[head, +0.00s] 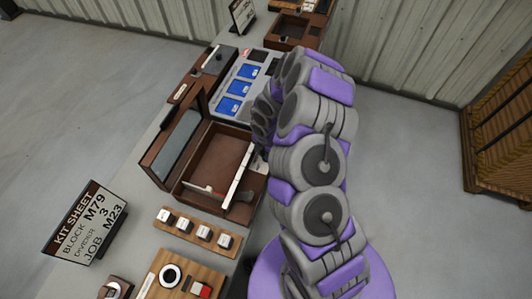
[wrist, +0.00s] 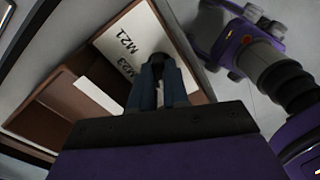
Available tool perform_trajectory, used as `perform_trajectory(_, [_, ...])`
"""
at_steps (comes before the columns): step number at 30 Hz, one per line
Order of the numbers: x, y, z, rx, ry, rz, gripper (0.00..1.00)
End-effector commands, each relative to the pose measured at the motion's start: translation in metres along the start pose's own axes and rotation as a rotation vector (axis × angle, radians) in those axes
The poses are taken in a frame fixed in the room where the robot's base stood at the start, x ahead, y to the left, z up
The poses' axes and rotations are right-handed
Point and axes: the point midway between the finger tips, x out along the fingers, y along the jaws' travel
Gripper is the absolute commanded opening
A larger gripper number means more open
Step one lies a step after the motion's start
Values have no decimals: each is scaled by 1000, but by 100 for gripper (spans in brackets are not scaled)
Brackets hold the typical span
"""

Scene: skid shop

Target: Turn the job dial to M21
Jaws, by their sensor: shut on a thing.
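A white dial face (wrist: 122,40) shows in the wrist view with the marks M21 and M23 printed on it. My gripper (wrist: 160,70) is over the right part of this face, shut on a dark knob-like piece that I take for the job dial's knob. The fingers hide most of the knob and any pointer, so I cannot tell which mark it points at. In the head view my arm covers the gripper and the dial.
An open brown box (head: 183,192) with a raised lid (head: 178,148) stands left of my arm. Blue panels (head: 228,104) lie behind it. A wooden strip with several white blocks (head: 203,232) is in front. A wooden crate (head: 500,130) stands far right; the floor between is clear.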

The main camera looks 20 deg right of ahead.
Motion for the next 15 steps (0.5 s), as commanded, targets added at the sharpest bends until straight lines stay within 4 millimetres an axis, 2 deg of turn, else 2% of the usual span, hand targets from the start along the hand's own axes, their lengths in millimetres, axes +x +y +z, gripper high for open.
perform_trajectory(8, [-1, 1, 1, 35, -2, 3, 0])
perform_trajectory(15, [-1, 1, 1, 168, -3, 2, 0])
